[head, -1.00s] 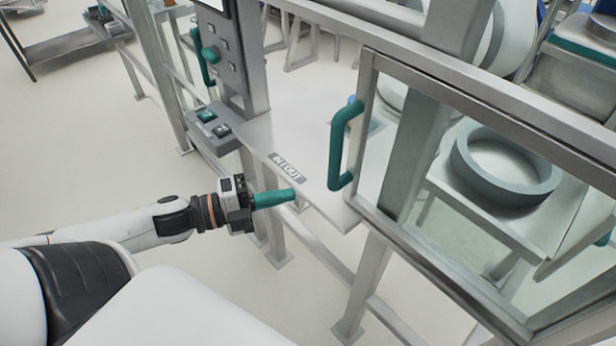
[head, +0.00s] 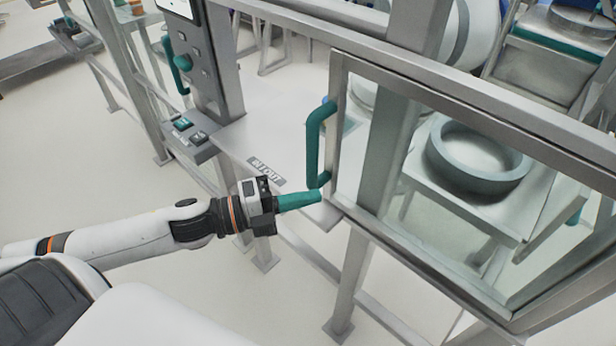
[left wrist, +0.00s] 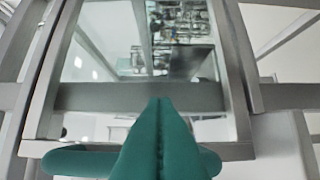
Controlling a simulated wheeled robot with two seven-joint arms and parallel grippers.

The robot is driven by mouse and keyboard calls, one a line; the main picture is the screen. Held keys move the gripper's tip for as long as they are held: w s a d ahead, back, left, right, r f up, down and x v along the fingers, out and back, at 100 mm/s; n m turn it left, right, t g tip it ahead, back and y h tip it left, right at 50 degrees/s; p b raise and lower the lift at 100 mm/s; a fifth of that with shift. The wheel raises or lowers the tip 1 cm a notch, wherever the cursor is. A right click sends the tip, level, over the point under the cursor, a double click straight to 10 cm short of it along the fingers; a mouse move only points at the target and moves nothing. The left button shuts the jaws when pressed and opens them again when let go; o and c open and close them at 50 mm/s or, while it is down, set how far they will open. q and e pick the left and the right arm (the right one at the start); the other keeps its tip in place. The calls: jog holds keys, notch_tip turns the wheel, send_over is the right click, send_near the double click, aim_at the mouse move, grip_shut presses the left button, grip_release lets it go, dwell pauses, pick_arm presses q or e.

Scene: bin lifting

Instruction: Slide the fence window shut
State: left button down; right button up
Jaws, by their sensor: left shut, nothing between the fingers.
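The fence window (head: 440,200) is a glass pane in a grey metal frame at the right of the head view. An open gap lies to its left, above a shelf marked IN / OUT. Its green handle (head: 313,145) stands upright on the window's left frame bar. My left gripper (head: 318,195), with green fingers, is shut and empty just below the handle's lower end. I cannot tell if they touch. In the left wrist view the shut fingers (left wrist: 160,130) overlap the green handle (left wrist: 80,160), which shows on both sides behind them. My right gripper is not in view.
A grey control post (head: 205,60) with buttons stands left of the gap, with a small button box (head: 190,137) low on it. Behind the glass, a round grey ring (head: 478,155) sits on a stand. Open floor lies at left.

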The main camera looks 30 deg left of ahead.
aim_at(308, 181)
pick_arm(q)
jog(key=shift+w+a+p, duration=0.25)
jog(key=shift+w+p, duration=0.2)
jog(key=shift+w, duration=0.2)
jog(key=shift+w+a+p, duration=0.2)
jog(key=shift+w+p, duration=0.25)
jog(key=shift+w, duration=0.2)
jog(key=shift+w+a+p, duration=0.25)
jog(key=shift+w+p, duration=0.2)
jog(key=shift+w, duration=0.2)
